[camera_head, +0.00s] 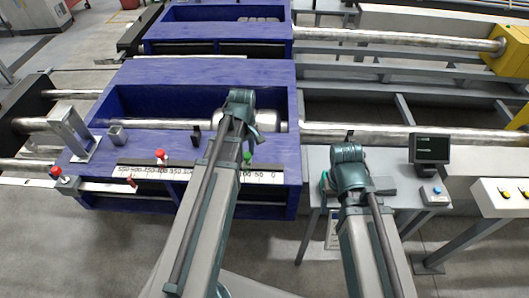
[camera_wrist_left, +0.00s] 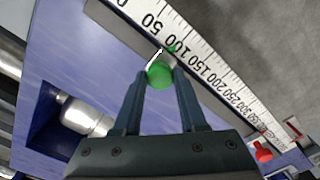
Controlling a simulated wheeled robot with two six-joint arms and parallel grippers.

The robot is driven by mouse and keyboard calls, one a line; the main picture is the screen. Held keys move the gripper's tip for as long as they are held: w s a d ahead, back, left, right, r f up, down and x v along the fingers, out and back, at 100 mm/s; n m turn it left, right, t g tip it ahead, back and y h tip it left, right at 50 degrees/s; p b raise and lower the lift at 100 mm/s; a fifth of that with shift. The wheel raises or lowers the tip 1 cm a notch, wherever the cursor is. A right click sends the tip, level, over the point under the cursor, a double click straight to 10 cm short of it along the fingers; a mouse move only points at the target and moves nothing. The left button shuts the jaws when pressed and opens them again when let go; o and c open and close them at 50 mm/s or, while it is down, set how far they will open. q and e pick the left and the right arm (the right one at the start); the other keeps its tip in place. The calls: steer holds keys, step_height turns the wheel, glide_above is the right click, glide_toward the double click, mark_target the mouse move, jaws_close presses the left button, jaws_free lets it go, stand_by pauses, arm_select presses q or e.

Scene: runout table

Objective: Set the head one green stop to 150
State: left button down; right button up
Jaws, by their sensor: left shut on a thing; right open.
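The green stop (camera_wrist_left: 160,74) has a round green knob on a metal shaft beside the white scale (camera_wrist_left: 205,75). It also shows in the head view (camera_head: 247,157), partly hidden by my left arm. My left gripper (camera_wrist_left: 160,84) is shut on the green stop, one finger on each side of the knob. The knob stands close to the 100 mark, short of the 150 label; the exact reading cannot be told. My right gripper (camera_head: 346,165) is over the grey stand at the right, away from the scale. Its fingers are hard to see.
Red knobs (camera_head: 160,155) stand farther left along the scale. The blue frame (camera_head: 200,72) holds a metal cylinder (camera_wrist_left: 85,116) near the stop. A small screen (camera_head: 431,149) and a blue button (camera_head: 437,190) are at the right.

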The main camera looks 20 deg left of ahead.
arm_select(q)
steer(key=a, duration=0.2)
steer(key=s+a, duration=0.1)
steer(key=a, duration=0.2)
steer(key=shift+s+a, duration=0.35)
steer(key=c, duration=0.8)
jaws_free()
steer(key=shift+c, duration=0.2)
steer(key=o, duration=0.4)
steer(key=shift+a, duration=0.15)
steer(key=shift+r+p, duration=0.5)
step_height(320, 180, up, 13)
steer(key=p, duration=1.3)
steer(key=shift+f, duration=0.1)
